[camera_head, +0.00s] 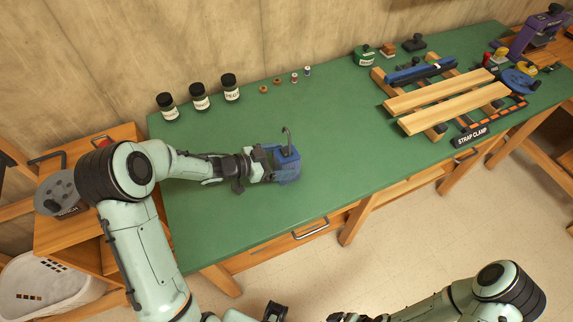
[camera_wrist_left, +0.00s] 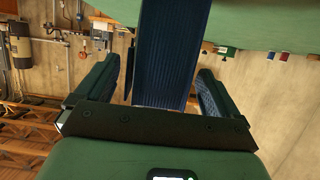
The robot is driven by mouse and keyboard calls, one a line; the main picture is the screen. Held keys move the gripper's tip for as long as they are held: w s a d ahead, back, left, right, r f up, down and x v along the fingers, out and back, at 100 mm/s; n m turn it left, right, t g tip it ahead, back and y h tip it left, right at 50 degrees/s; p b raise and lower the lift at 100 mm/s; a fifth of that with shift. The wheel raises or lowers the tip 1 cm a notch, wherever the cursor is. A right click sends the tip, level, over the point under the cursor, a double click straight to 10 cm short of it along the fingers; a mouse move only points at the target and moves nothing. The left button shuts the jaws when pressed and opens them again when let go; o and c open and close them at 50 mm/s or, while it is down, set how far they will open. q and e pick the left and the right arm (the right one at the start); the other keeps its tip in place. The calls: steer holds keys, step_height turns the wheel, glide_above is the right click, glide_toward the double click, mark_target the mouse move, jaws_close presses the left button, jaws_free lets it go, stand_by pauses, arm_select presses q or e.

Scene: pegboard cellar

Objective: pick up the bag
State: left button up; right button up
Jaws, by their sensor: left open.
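The blue bag (camera_head: 289,168) stands on the green bench top, with a thin dark upright piece rising above it. My left gripper (camera_head: 268,165) is at the bag's left side and hides part of it. In the left wrist view, a blue ribbed part of the bag (camera_wrist_left: 172,55) lies between the two fingers of my left gripper (camera_wrist_left: 157,72). The fingers are open, with a gap on each side of it.
Three dark jars (camera_head: 200,97) and several small spools (camera_head: 294,78) stand along the back of the green bench (camera_head: 230,225). Wooden boards (camera_head: 440,92) and a strap clamp (camera_head: 472,135) lie at the right. The bench is clear right of the bag.

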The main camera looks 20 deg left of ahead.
arm_select(q)
steer(key=shift+x, duration=1.25)
steer(key=shift+a+r, duration=0.1)
steer(key=c, duration=1.2)
